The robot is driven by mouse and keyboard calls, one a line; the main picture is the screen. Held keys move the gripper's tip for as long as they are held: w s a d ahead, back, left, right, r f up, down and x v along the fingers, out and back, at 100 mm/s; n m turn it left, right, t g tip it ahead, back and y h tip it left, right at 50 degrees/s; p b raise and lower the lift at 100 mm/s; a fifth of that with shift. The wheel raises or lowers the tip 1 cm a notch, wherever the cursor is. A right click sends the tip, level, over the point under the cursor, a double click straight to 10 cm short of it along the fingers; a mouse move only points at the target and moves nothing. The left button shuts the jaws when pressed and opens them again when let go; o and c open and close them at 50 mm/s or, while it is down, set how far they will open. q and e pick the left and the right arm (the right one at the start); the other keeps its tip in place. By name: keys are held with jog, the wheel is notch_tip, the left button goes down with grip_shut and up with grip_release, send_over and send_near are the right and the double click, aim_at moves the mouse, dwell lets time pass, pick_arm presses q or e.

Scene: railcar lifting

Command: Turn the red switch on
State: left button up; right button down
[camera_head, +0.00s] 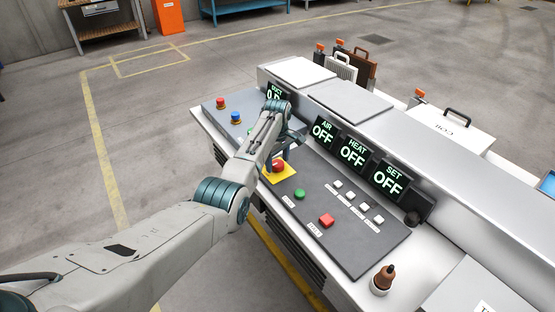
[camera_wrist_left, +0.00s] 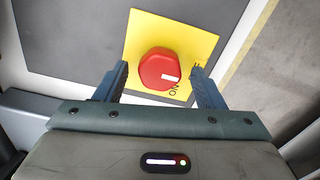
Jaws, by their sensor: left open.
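The red switch (camera_head: 278,165) is a round red knob on a yellow plate (camera_head: 287,173) at the front edge of the dark control panel. In the left wrist view the red switch (camera_wrist_left: 160,69) has a white mark at its lower right, and "ON" is printed on the yellow plate (camera_wrist_left: 192,46) below it. My left gripper (camera_head: 277,160) is over the switch. In the left wrist view its two open fingers (camera_wrist_left: 160,76) stand on either side of the knob's lower part, with a gap on each side. My right gripper is in neither view.
Displays (camera_head: 352,153) reading OFF stand behind. A brown-topped object (camera_head: 384,277) stands at the near right corner. The floor at left is clear.

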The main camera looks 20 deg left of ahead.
pick_arm(q)
jog(key=shift+c, duration=0.6)
jog(key=c, duration=0.9)
jog(key=shift+o, duration=0.2)
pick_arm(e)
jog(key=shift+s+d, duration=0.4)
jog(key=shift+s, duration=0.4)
